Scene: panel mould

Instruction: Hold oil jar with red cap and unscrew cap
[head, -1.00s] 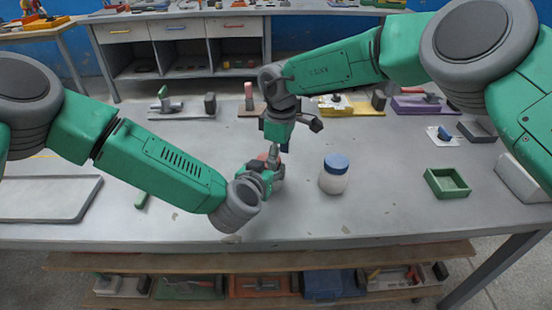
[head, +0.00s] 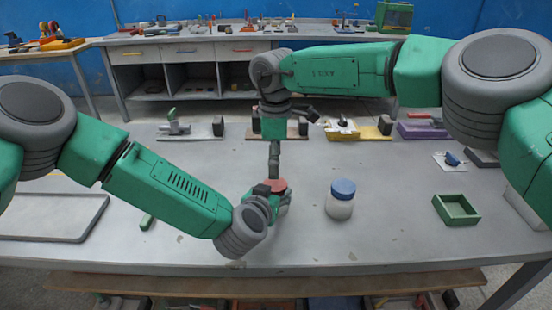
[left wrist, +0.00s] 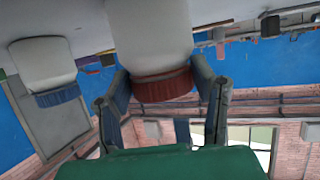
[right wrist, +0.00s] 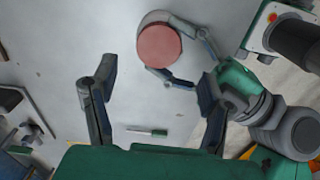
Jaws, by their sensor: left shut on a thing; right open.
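The oil jar with the red cap (head: 276,184) stands near the table's front middle, its body mostly hidden by my left gripper (head: 266,197) in the head view. In the left wrist view my left gripper is shut around the white jar (left wrist: 150,30), near the red cap (left wrist: 163,85). My right gripper (head: 274,160) points down above the cap in the head view. In the right wrist view its fingers (right wrist: 154,98) are open and empty, and the cap (right wrist: 159,46) lies beyond them, apart from them. Whether the cap has turned cannot be told.
A second white jar with a blue cap (head: 341,196) stands just right of the held jar. A green tray (head: 456,209) lies farther right, a grey tray (head: 50,228) at left. A green-handled tool (head: 146,221) lies left of my left gripper. Several tools on boards line the back.

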